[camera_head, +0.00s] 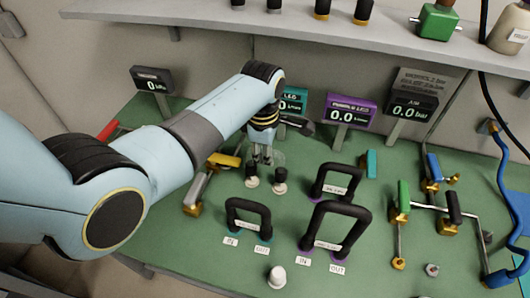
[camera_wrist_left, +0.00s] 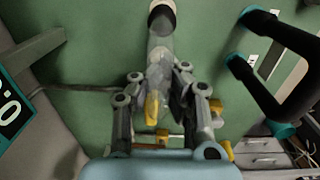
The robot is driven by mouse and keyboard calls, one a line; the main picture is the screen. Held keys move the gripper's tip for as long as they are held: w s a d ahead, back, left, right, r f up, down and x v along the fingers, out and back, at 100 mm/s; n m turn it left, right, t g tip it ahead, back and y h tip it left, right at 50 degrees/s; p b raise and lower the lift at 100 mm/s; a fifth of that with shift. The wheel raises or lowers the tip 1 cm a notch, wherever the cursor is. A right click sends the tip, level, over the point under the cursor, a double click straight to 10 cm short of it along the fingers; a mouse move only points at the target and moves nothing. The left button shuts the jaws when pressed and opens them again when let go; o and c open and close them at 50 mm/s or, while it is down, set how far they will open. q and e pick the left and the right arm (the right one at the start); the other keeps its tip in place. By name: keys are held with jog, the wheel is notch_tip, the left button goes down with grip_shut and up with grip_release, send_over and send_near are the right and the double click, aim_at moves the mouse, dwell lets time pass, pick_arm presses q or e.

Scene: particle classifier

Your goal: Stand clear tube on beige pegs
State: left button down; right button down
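The clear tube (camera_head: 278,158) is a faint see-through bend with dark ends, below my left gripper in the head view. My left gripper (camera_head: 263,158) points down with its fingers close together at the tube's upper part. In the left wrist view the tube (camera_wrist_left: 160,47) runs between the fingers (camera_wrist_left: 160,76), which look closed on it. Two beige pegs, one on the left (camera_head: 252,183) and one on the right (camera_head: 280,188), stand just under the dark ends. I cannot tell whether the ends are seated. My right gripper is not in view.
Several black U-shaped tubes, such as the front one (camera_head: 336,228), stand close on the right. A yellow-handled valve (camera_head: 224,160) is close on the left. Displays (camera_head: 350,110) stand behind, under a shelf (camera_head: 300,30). A white knob (camera_head: 277,277) is at the front.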

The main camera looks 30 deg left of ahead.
pick_arm(q)
jog(key=shift+f+b, duration=1.1)
jog(key=shift+f, duration=0.65)
jog(key=c, duration=2)
grip_release()
jog(key=o, duration=0.6)
jog(key=r, duration=1.2)
jog(key=shift+s, duration=0.2)
jog(key=shift+s, duration=0.1)
